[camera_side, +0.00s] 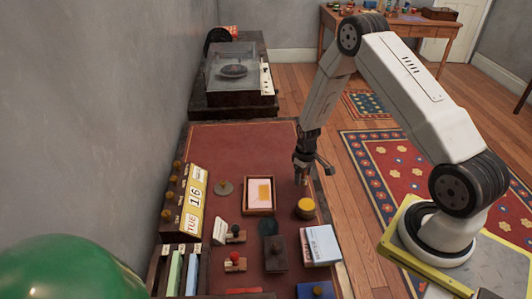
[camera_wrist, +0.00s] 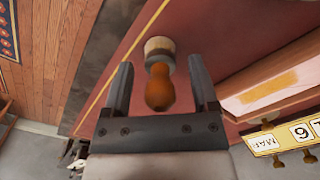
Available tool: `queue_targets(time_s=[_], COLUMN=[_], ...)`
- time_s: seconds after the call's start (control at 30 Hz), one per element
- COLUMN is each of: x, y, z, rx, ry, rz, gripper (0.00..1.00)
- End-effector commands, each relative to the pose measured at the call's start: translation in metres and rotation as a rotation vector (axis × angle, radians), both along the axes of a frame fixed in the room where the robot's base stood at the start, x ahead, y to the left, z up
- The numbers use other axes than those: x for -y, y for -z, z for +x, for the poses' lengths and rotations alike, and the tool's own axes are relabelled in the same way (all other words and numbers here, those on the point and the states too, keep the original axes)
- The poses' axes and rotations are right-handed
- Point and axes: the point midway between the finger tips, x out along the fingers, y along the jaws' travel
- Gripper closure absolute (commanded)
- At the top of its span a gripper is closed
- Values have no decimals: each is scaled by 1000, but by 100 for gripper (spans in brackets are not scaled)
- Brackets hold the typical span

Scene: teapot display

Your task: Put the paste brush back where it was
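An orange-brown knobbed handle with a pale cream end, apparently the paste brush (camera_wrist: 160,88), shows between my fingers in the wrist view. Its handle points toward the wrist, its pale end away. My gripper (camera_wrist: 161,82) is open around it, with a gap on each side of the handle. In the side view my gripper (camera_side: 302,178) points down above the desk's right edge, just behind a round yellow-topped pot (camera_side: 305,206). The brush cannot be made out clearly there. I cannot tell whether its pale end touches the desk.
Left of the pot lies a framed tray (camera_side: 247,205) with paper. Books (camera_side: 320,245), stamps (camera_side: 236,262) and a calendar block (camera_side: 184,200) crowd the front and left. A record player (camera_side: 238,75) stands behind. The desk's back part (camera_side: 240,148) is clear.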

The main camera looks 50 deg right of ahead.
Motion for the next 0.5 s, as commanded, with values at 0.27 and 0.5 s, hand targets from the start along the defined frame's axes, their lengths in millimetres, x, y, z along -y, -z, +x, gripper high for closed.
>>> queue_targets(time_s=[0.27,0.5], x=[0,0], y=[0,-6], z=[0,0], rx=[0,1], ry=[0,0], rz=[0,0], gripper=[24,24])
